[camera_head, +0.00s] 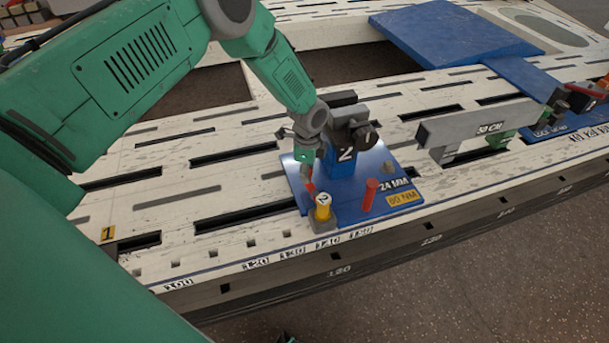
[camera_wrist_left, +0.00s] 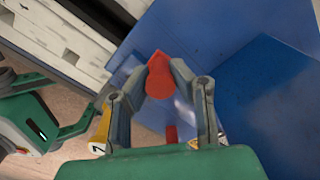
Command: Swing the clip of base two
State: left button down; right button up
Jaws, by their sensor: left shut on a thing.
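Base two is a blue plate (camera_head: 345,205) on the white bench, with a blue post (camera_head: 338,163) marked 2 and a dark clamp head on top. My left gripper (camera_head: 309,178) is low beside the post. In the left wrist view its fingers (camera_wrist_left: 160,78) are shut on a red piece (camera_wrist_left: 158,82), probably the clip's handle. The rest of the clip is hard to make out. A green gripper, probably my right one, shows at the left of the wrist view (camera_wrist_left: 50,118); its jaw state is unclear.
A grey bar (camera_head: 475,122) marked 50 CM stands right of base two. Further right are another blue base and a red rod (camera_head: 588,90). A large blue panel (camera_head: 450,35) lies behind. The slotted bench top left of base two is clear.

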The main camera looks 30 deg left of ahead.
pick_arm(q)
jog(key=shift+w+d+m, duration=0.2)
jog(key=shift+d+m, duration=0.05)
jog(key=shift+m, duration=0.35)
jog(key=c, duration=1.3)
grip_release()
jog(key=shift+r, duration=0.1)
jog(key=shift+r, duration=0.3)
notch_tip(320, 180, up, 11)
jog(key=shift+r, duration=0.1)
